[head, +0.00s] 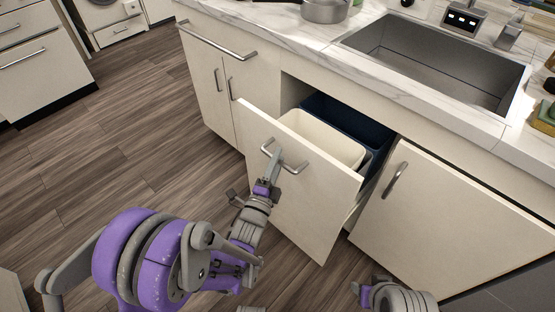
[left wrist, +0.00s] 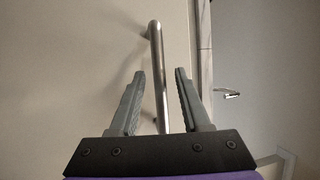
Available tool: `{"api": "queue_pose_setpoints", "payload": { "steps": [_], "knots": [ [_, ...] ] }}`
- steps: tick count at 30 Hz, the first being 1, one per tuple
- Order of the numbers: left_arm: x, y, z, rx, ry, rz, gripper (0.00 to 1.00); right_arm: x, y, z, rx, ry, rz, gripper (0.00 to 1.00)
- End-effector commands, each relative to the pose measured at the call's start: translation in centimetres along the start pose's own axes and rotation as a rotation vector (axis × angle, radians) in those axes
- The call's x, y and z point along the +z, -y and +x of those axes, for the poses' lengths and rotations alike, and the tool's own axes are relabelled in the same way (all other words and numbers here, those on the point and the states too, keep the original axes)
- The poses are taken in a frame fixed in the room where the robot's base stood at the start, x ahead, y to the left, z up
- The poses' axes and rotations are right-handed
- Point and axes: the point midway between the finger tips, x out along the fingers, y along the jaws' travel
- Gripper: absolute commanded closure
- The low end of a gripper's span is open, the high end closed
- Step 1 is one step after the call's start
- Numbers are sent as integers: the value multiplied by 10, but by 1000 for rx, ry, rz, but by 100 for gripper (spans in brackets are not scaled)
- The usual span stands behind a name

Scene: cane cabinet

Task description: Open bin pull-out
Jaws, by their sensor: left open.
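The bin pull-out's cream front (head: 305,210) stands out from the cabinet, so it is partly open. A cream bin (head: 325,138) and a dark blue bin (head: 345,120) show behind it. A metal bar handle (head: 295,162) sits near the top of the front. My left gripper (head: 273,171) is at this handle. In the left wrist view, the left gripper (left wrist: 159,74) is open, with the handle bar (left wrist: 157,50) between its fingers and gaps on both sides. Part of my right gripper (head: 365,292) shows at the bottom edge; its fingers are not clear.
A cabinet door (head: 450,225) with a slanted handle is right of the pull-out. Closed cabinet doors (head: 208,90) are on its left. The marble counter (head: 300,45) with a sink (head: 440,65) is above. Wood floor (head: 130,130) on the left is clear.

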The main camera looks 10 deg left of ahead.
Motion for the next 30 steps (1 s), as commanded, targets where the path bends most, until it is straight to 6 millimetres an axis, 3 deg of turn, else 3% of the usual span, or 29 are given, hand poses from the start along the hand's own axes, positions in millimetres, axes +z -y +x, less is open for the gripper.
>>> {"api": "queue_pose_setpoints", "payload": {
  "steps": [5, 14, 19, 30],
  "knots": [
    [0, 0, -21, 0, 0, 1, 53, 0, 0, 0, 0, 0, 0, 50],
    [0, -3, -85, 0, 0, 0, 53, 3, 0, 12, 0, 3, 0, 50],
    [0, -4, -99, 1, 0, 0, 53, 6, 0, 29, 0, 3, 0, 50],
    [0, 0, -107, 0, 0, 0, 53, 6, 0, 32, 0, 3, 0, 50]
  ]
}}
